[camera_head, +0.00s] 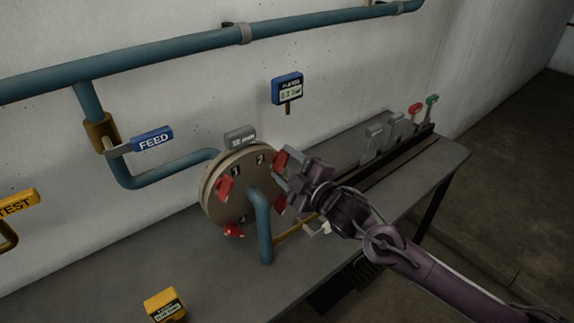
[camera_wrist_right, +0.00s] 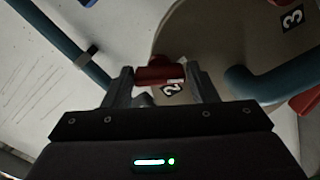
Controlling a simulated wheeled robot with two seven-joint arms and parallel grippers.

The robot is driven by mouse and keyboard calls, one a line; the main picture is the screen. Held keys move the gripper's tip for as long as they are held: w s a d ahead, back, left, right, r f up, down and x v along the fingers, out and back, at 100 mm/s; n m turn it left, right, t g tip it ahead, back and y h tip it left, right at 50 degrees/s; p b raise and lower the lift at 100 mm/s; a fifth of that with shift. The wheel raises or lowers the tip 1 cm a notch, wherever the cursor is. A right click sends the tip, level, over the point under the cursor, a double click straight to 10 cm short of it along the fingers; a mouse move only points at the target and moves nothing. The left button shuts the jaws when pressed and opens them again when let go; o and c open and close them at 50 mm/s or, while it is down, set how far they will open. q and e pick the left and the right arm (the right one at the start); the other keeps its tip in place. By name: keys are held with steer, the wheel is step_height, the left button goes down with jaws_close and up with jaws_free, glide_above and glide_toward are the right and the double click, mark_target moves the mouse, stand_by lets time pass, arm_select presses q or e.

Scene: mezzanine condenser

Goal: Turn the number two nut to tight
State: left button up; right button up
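The round valve plate (camera_head: 222,211) stands on the bench with numbered red nuts around its rim. The number two nut (camera_head: 280,160) is a red block at the plate's upper right, beside the "2" label. My right gripper (camera_head: 279,171) is at this nut, its fingers spread. In the right wrist view the nut (camera_wrist_right: 159,75) lies between the tips of my right gripper (camera_wrist_right: 159,72), one finger at each end. I cannot tell whether the fingers touch it. My left gripper is not in view.
A blue pipe (camera_head: 263,225) passes in front of the plate, close to my right gripper. Other red nuts (camera_head: 225,187) sit around the rim. A grey tag (camera_head: 240,136) stands above the plate. Levers (camera_head: 373,143) stand at the right, and a yellow block (camera_head: 164,305) sits at the front left.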

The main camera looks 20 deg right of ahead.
steer(key=o, duration=0.3)
steer(key=shift+b+v, duration=1.15)
steer(key=shift+v, duration=2.75)
steer(key=shift+r, duration=0.1)
